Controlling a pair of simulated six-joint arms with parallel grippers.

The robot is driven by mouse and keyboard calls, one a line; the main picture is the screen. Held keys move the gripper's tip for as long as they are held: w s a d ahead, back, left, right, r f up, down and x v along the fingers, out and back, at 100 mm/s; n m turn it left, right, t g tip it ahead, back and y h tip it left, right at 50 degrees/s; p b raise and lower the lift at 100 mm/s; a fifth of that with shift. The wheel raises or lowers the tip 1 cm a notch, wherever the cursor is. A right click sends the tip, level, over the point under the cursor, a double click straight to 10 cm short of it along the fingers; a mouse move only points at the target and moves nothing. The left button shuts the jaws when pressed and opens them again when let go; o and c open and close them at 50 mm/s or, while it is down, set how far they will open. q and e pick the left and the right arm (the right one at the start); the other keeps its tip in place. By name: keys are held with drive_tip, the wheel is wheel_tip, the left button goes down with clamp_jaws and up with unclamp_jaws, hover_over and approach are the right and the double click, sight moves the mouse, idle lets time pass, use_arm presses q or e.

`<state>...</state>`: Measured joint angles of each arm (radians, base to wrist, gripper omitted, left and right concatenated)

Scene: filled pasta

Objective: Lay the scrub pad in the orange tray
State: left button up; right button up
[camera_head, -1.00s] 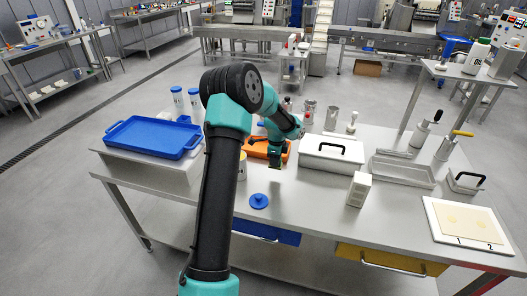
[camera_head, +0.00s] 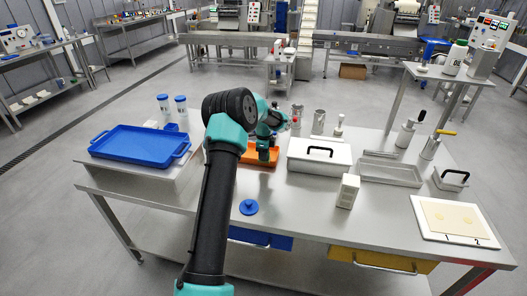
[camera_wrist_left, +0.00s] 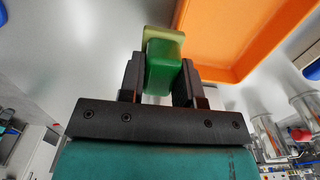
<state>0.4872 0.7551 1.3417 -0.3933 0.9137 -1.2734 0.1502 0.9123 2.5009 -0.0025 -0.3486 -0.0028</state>
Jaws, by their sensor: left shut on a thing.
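The scrub pad (camera_wrist_left: 163,66) is green with a yellowish far part, and it shows in the left wrist view between my fingers. My left gripper (camera_wrist_left: 161,84) is shut on it. In the head view my left gripper (camera_head: 264,158) is at the orange tray (camera_head: 246,159), and the arm hides part of the tray. In the wrist view the orange tray (camera_wrist_left: 235,72) is at the upper right, beside and beyond the pad. I cannot tell how high the pad is above the tray. My right gripper is not in view.
A blue tray (camera_head: 135,148) is to the left. A blue round lid (camera_head: 249,207) lies in front. A white box with a black handle (camera_head: 310,163) stands right of the orange tray, with a small white carton (camera_head: 348,191) before it. The front middle of the table is mostly clear.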

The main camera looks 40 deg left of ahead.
use_arm(q)
drive_tip(key=shift+w+a+f, duration=0.2)
drive_tip(key=shift+w+a, duration=1.15)
drive_tip(key=shift+a, duration=0.05)
drive_tip(key=shift+w+a+f, duration=0.15)
drive_tip(key=shift+w+a, duration=1.15)
drive_tip(key=shift+a, duration=0.1)
drive_tip(key=shift+w+f, duration=0.1)
drive_tip(key=shift+f, duration=1.7)
drive_tip(key=o, duration=1)
drive_tip(key=shift+c, duration=0.2)
wheel_tip(320, 180, up, 12)
drive_tip(key=shift+a, duration=0.1)
